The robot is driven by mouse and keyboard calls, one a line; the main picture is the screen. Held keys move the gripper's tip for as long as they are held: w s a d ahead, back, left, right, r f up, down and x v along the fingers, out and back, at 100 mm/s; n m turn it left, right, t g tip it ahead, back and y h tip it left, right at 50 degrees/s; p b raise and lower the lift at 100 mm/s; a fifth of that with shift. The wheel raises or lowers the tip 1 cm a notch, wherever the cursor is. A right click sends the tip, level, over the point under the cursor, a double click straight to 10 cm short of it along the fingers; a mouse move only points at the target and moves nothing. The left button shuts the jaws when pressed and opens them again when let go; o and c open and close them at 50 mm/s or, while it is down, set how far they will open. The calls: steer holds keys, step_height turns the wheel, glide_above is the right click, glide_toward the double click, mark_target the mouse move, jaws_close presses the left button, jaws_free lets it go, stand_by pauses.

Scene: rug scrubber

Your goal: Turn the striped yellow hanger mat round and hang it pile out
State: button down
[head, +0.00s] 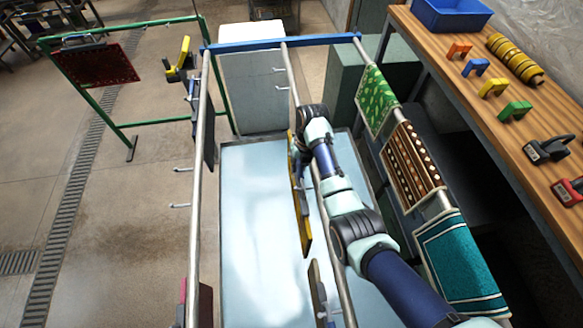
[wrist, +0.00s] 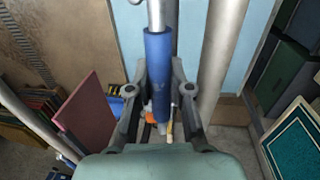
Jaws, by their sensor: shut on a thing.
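A yellow mat (head: 302,225) hangs nearly edge-on under the middle rail in the head view, over the pale blue basin. Its stripes and which face is the pile cannot be made out. My gripper (head: 298,170) is at the mat's upper part, partly hidden by my wrist. In the wrist view my gripper (wrist: 158,95) is shut around a blue sleeve (wrist: 158,60) on a metal rod, its fingers on either side. The mat itself is not clear in the wrist view.
The middle rail (head: 292,80) and left rail (head: 199,150) carry bare hooks (head: 181,205). Green (head: 376,100), brown (head: 411,165) and teal (head: 460,262) mats hang along the right rail. Another mat (head: 318,290) hangs nearer under the middle rail. The basin (head: 250,240) lies below.

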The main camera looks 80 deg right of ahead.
steer(key=shift+s+f+b, duration=0.15)
steer(key=shift+f+b, duration=1.05)
steer(key=shift+f, duration=0.1)
steer(key=c, duration=1)
jaws_free()
steer(key=r, duration=0.5)
steer(key=s+r, duration=0.1)
steer(key=r, duration=0.1)
steer(key=shift+d+r, duration=0.2)
steer(key=shift+r, duration=0.1)
